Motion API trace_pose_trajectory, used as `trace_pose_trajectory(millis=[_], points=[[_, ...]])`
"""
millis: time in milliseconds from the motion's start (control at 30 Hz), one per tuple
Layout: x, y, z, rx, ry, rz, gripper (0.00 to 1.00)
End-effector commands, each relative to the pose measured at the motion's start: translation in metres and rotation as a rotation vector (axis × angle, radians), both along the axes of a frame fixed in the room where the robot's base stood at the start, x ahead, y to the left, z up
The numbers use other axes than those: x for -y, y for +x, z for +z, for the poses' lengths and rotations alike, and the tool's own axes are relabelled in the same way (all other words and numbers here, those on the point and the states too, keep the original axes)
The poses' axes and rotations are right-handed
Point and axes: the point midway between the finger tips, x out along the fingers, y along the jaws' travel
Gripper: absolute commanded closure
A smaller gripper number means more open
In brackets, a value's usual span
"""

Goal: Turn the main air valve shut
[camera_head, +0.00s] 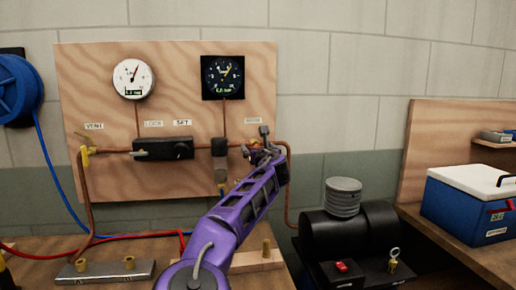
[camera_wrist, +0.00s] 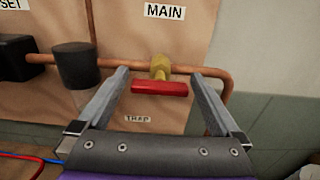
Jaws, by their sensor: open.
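The main air valve has a brass body (camera_wrist: 160,66) and a red bar handle (camera_wrist: 160,88), seen in the wrist view on the copper pipe below the MAIN label (camera_wrist: 164,12). The handle lies roughly level, along the line of the pipe. My gripper (camera_wrist: 160,76) is open, with one finger to the left of the handle and one to the right. I see gaps between the handle ends and the fingers. In the head view my gripper (camera_head: 262,150) is at the right part of the board and largely hides the valve.
The wooden board (camera_head: 190,70) carries two gauges, a white one (camera_head: 133,79) and a black one (camera_head: 222,77). A dark cylinder (camera_wrist: 76,64) sits on the pipe left of my fingers. A black compressor (camera_head: 345,235) stands at the lower right.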

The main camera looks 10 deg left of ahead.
Motion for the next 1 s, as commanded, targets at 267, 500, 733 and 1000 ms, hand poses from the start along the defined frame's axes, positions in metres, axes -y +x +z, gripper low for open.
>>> trace_pose_trajectory(millis=[267,500,733,1000], points=[[0.0000,-0.0002,0.0001,0.000,0.000,0.000,0.38],[-0.0001,-0.0003,0.0002,0.000,0.000,0.001,0.76],[0.0001,-0.0005,0.0009,-0.007,0.025,0.001,0.76],[0.0007,-0.0005,0.0015,-0.049,0.160,0.002,0.76]])
